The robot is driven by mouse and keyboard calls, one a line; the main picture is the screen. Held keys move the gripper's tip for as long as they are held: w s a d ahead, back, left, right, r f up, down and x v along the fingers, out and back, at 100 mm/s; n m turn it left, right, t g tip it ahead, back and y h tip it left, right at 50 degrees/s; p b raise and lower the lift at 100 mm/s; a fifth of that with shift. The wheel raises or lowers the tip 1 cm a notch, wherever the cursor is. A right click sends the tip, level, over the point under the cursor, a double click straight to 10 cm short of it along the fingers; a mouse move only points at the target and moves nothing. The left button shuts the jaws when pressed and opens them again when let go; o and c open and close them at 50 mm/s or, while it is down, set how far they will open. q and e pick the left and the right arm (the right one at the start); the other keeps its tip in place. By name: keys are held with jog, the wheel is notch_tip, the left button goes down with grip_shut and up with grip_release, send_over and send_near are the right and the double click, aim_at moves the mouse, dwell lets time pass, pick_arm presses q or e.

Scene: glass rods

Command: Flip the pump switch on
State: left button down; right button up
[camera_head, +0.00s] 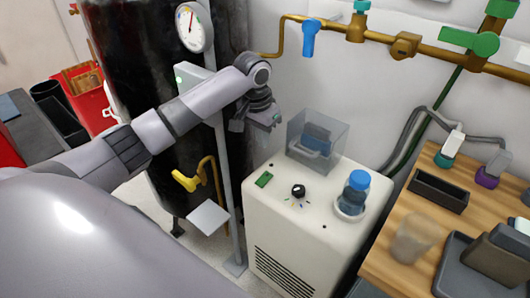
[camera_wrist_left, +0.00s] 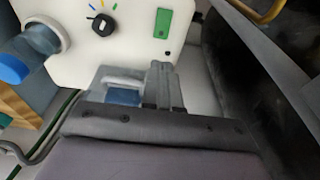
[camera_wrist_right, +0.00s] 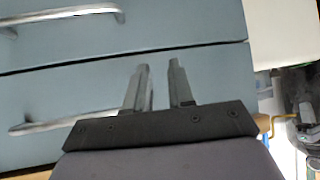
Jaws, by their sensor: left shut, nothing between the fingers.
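The white pump-like unit (camera_head: 275,225) has a black knob (camera_head: 298,191) and a green panel (camera_head: 264,180) on top; which part is the pump switch I cannot tell. At its back stands a clear box (camera_head: 333,140) with a blue part (camera_head: 318,136) and a pale handle in it. My left gripper (camera_head: 268,122) is shut and empty, in the air left of the clear box. In the left wrist view its fingertips (camera_wrist_left: 161,68) point toward the unit, near the green panel (camera_wrist_left: 163,23) and the blue part (camera_wrist_left: 123,96). My right gripper (camera_wrist_right: 158,72) is open and empty.
A blue-capped bottle (camera_head: 356,192) sits on the unit. A dark tank (camera_head: 125,70) with a gauge (camera_head: 194,26) and a pole stand at the left. Brass pipes (camera_head: 430,50) run along the wall above. Blue-grey drawers (camera_wrist_right: 70,95) are close before my right gripper.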

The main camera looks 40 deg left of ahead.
pick_arm(q)
jog(key=b, duration=0.2)
send_near(268, 175)
jog(key=f, duration=0.3)
jog(key=w+f, duration=0.1)
jog(key=f, duration=0.1)
jog(key=shift+d+f, duration=0.1)
jog(key=shift+f, duration=0.7)
jog(key=shift+w+f, duration=0.1)
